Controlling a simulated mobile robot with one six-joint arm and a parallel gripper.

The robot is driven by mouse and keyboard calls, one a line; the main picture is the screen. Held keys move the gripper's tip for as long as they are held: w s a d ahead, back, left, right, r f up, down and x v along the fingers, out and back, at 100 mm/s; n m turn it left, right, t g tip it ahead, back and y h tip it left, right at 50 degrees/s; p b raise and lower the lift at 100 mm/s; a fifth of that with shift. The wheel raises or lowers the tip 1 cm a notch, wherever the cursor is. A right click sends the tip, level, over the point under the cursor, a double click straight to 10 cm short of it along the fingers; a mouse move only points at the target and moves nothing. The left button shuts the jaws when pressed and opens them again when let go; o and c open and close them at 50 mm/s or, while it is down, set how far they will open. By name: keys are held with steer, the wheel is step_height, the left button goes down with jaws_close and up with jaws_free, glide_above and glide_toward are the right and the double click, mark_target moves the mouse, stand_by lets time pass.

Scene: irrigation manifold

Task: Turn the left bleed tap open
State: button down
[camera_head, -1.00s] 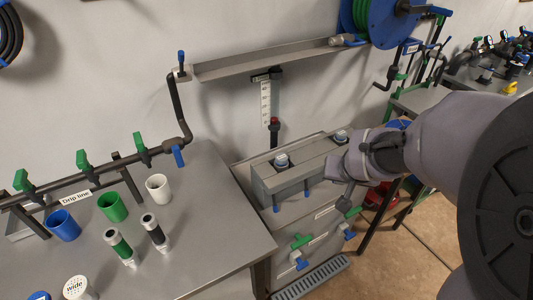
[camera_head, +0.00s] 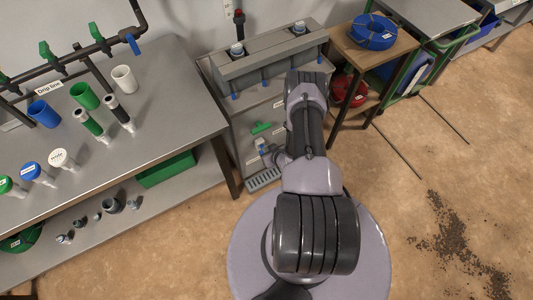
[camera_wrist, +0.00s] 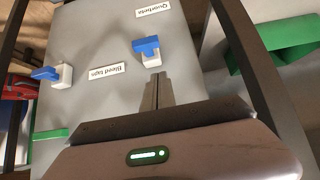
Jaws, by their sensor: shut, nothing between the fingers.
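The left bleed tap (camera_head: 262,147) is on the grey cabinet front, just beside my gripper (camera_head: 270,156) in the head view. The wrist view is upside down, so this tap (camera_wrist: 147,47), with a blue handle on a white body, shows right of the other. My gripper (camera_wrist: 157,78) is shut and empty. Its fingertips end close to the tap's white body; I cannot tell if they touch. The other bleed tap (camera_wrist: 52,75) is at the wrist view's left; my arm hides it in the head view.
A "Bleed taps" label (camera_wrist: 93,74) sits between the taps. A green handle (camera_head: 262,128) is just above the left tap. A floor grate (camera_head: 264,179) lies below. A workbench (camera_head: 165,85) stands at left with a green crate (camera_head: 166,168) underneath. Open floor is at right.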

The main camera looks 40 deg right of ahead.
steer(key=w+f+b, duration=0.3)
steer(key=f+b, duration=0.1)
steer(key=f, duration=0.3)
steer(key=shift+w+d+f, duration=0.25)
steer(key=shift+d+f, duration=0.1)
steer(key=shift+d, duration=0.1)
